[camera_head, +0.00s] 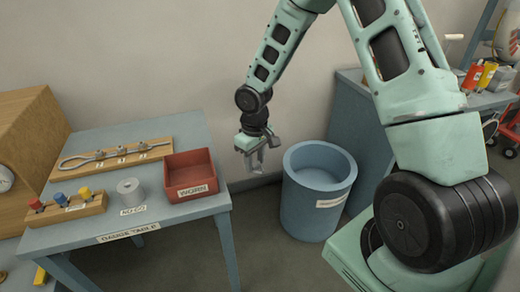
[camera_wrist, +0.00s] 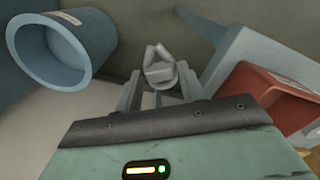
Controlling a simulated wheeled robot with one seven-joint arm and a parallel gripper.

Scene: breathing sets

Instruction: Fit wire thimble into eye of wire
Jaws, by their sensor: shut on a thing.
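The wire (camera_head: 115,153) lies on a wooden board on the gauge table, with its eye (camera_head: 63,162) a loop at the left end. My gripper (camera_head: 252,156) hangs over the gap between the table and a blue bin, well to the right of the wire. In the wrist view my gripper (camera_wrist: 158,88) is shut on a small grey angular metal piece, which looks like the wire thimble (camera_wrist: 158,68). The piece sticks out past the fingertips; its lower part is hidden between them. The wire is not in the wrist view.
The gauge table (camera_head: 150,222) carries a red box marked "worn" (camera_head: 190,180), a grey "no go" ring (camera_head: 130,192) and a wooden block with coloured plugs (camera_head: 75,214). The open blue bin (camera_head: 310,210) stands right of my gripper. The wall is behind.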

